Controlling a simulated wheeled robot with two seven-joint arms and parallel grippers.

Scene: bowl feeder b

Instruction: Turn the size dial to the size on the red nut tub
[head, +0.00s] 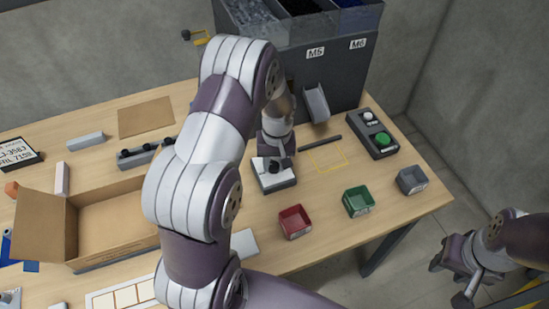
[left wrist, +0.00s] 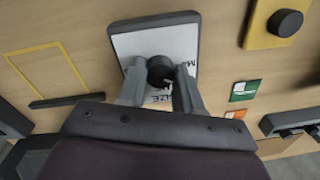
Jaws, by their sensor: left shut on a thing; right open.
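The size dial is a black knob (left wrist: 160,70) on a white-faced panel (left wrist: 125,45) with a dark rim, seen in the left wrist view. In the head view its box (head: 277,184) stands on the table, partly covered by my left gripper (head: 276,152). My left gripper points down at the dial, and in the left wrist view its fingers (left wrist: 160,80) are closed on the knob from both sides. The panel's print is mostly hidden. The red nut tub (head: 295,222) stands in front of the dial box; its label is too small to read. My right gripper (head: 449,283) is open and empty, off the table's right side.
A green tub (head: 358,202) and a grey tub (head: 411,181) stand right of the red one. A button box (head: 372,133) and the feeder (head: 330,75), marked M5 and M6, stand behind. An open cardboard box (head: 110,222) is at left. A yellow outline (head: 328,160) is bare.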

